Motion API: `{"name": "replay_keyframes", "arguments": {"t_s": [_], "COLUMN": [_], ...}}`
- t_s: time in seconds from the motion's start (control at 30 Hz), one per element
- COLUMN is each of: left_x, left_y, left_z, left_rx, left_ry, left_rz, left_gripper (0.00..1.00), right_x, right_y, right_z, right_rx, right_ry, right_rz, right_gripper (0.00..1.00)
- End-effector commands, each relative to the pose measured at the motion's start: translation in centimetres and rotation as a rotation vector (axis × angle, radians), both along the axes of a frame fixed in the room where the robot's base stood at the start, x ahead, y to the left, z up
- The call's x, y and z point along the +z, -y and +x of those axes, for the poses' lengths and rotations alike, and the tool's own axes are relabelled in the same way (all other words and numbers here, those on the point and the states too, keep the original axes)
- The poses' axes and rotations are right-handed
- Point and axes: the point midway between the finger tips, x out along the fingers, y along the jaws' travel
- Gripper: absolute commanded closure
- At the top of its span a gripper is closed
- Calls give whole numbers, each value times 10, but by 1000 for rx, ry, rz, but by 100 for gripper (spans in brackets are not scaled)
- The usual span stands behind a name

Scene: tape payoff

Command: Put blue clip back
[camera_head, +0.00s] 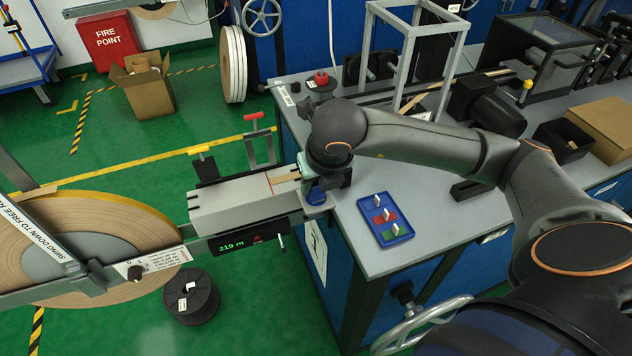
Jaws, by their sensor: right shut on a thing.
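My right gripper (318,188) points down at the table's left corner, at the right end of the grey tape guide block (240,198). It is shut on a blue piece (315,195), which looks like the blue clip; the wrist and fingers hide most of it. The blue tray (364,207) lies on the table to the right of the gripper, apart from it. My left gripper is out of view.
A large tape reel (95,215) stands left, its guide arm showing "219 m". A grey open frame (418,50), a black box-shaped case (530,60) and a cardboard box (605,125) stand at the back of the table (440,225).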

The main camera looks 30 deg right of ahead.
Motion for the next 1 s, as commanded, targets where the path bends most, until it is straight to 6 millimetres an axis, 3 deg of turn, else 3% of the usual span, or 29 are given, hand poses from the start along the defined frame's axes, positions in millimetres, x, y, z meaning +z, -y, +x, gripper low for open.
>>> {"name": "replay_keyframes", "arguments": {"t_s": [0.4, 0.43, 0.6, 0.7, 1.0], "left_x": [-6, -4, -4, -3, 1], "left_y": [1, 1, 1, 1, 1], "left_z": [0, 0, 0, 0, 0], "left_rx": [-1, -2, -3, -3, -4], "left_ry": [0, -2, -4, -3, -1], "left_rz": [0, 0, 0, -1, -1], "left_gripper": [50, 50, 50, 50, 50], "right_x": [-8, -6, -5, -5, -2], "right_y": [0, 0, -1, -1, -1], "right_z": [0, 0, 0, 0, 0], "right_rx": [-1, -1, -1, -1, -1], "right_ry": [1, 1, 0, 0, 0], "right_rz": [1, 1, 1, 1, 1], "right_gripper": [100, 61, 42, 34, 34]}}
